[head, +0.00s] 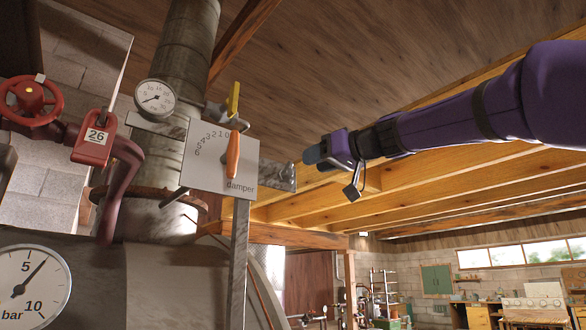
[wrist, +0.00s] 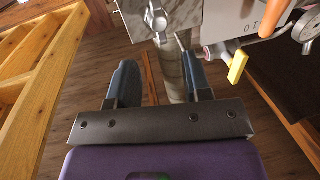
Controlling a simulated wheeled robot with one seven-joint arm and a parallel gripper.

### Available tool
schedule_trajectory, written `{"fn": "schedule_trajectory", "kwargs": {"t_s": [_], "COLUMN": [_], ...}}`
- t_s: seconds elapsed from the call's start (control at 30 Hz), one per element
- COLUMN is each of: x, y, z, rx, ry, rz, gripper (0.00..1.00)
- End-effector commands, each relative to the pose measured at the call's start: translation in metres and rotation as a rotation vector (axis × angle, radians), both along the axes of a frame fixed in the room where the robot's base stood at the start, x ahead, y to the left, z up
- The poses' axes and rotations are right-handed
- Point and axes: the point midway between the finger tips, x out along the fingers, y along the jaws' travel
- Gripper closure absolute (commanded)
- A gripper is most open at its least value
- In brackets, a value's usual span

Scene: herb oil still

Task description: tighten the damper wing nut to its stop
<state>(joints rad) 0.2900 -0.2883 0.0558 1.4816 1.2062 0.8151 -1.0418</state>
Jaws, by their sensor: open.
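The damper plate (head: 205,178) is a pale square marked "damper" with a number scale, and an orange lever (head: 233,155) stands nearly upright on it. A grey metal bracket (head: 275,177) sticks out to the plate's right. A small grey winged piece, seemingly the wing nut (wrist: 157,20), shows at the top of the wrist view; in the head view it is too small to make out surely. My gripper (wrist: 160,78) is open and empty, with the winged piece beyond its fingertips and apart from them. In the head view my gripper (head: 312,154) is just right of the bracket's end.
A yellow handle (head: 233,98) stands above the plate, near a dial gauge (head: 155,98) and the flue pipe (head: 187,45). Wooden beams (head: 430,185) run behind my arm.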

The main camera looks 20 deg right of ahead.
Motion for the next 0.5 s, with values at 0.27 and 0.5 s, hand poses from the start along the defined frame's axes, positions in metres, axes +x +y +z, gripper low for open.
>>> {"fn": "schedule_trajectory", "kwargs": {"t_s": [0.27, 0.5], "x": [0.044, 0.063], "y": [0.023, 0.035], "z": [-0.001, 0.000], "rx": [0.000, 0.000], "ry": [0.001, 0.001], "rz": [0.000, 0.000], "gripper": [0.55, 0.55]}}
